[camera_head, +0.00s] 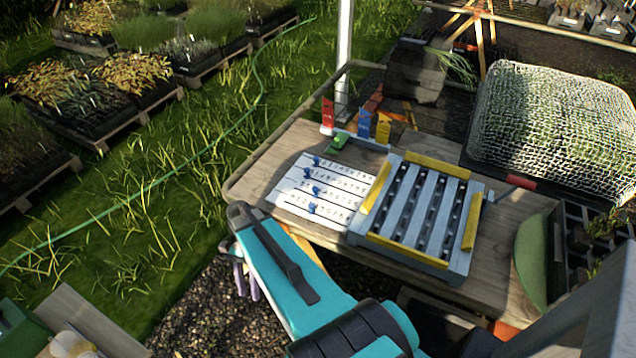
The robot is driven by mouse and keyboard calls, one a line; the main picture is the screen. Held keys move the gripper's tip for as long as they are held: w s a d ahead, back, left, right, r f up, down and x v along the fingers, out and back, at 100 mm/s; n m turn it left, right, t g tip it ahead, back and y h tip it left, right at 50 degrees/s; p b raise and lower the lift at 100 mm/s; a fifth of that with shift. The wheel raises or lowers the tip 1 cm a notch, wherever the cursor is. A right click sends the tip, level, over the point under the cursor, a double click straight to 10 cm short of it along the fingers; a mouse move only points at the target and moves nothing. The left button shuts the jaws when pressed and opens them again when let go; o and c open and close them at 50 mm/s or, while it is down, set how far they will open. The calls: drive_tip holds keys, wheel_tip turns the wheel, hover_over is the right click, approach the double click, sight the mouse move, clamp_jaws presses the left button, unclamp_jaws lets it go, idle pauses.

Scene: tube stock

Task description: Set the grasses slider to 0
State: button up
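A white slider board (290,196) lies on the wooden bench, left of a grey slatted rack. It has several parallel slots with small printed marks, and each slot carries a blue knob. The top knob (316,161) and the second knob (307,173) sit towards the left of their rows. The third knob (316,190) and the bottom knob (312,208) also stand left of their rows' right ends. The labels and digits are too small to read, so I cannot tell which slider is grasses. My teal arm rises in front of the bench; my gripper is not visible.
The slatted rack (413,254) with yellow bars adjoins the board. A green block (339,142) and red, blue and yellow upright tags (365,124) stand behind it. A white post (344,60) rises behind the bench (508,229). A mesh-covered mound (555,120) is at right.

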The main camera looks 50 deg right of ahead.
drive_tip(key=w+d+r+m+t+p, duration=0.1)
drive_tip(key=w+d+r, duration=0.1)
drive_tip(key=d+r, duration=0.4)
drive_tip(key=w+d+r+m+t+p, duration=0.1)
drive_tip(key=w+d+r+m, duration=0.1)
drive_tip(key=d+r, duration=0.4)
drive_tip(key=w+d+r+m+t+y, duration=0.1)
drive_tip(key=w+d+r+m+t, duration=0.1)
drive_tip(key=d+r, duration=0.4)
drive_tip(key=shift+w+d+p, duration=0.2)
drive_tip(key=shift+d+p, duration=0.2)
drive_tip(key=shift+d, duration=0.55)
wheel_tip(320, 180, up, 8)
drive_tip(key=r+m+t+h+p, duration=0.1)
drive_tip(key=m+t, duration=0.1)
hover_over(316, 188)
drive_tip(key=w+a, duration=0.2)
drive_tip(key=a, duration=0.1)
drive_tip(key=s+d+r+m+t+h+p, duration=0.1)
drive_tip(key=s+d+r, duration=0.4)
drive_tip(key=d, duration=0.3)
drive_tip(key=shift+m, duration=0.3)
drive_tip(key=shift+f+t+p, duration=0.15)
drive_tip(key=shift+t+p, duration=0.15)
drive_tip(key=shift+p+x, duration=1.7)
drive_tip(key=shift+x, duration=5.05)
drive_tip(key=shift+s, duration=0.1)
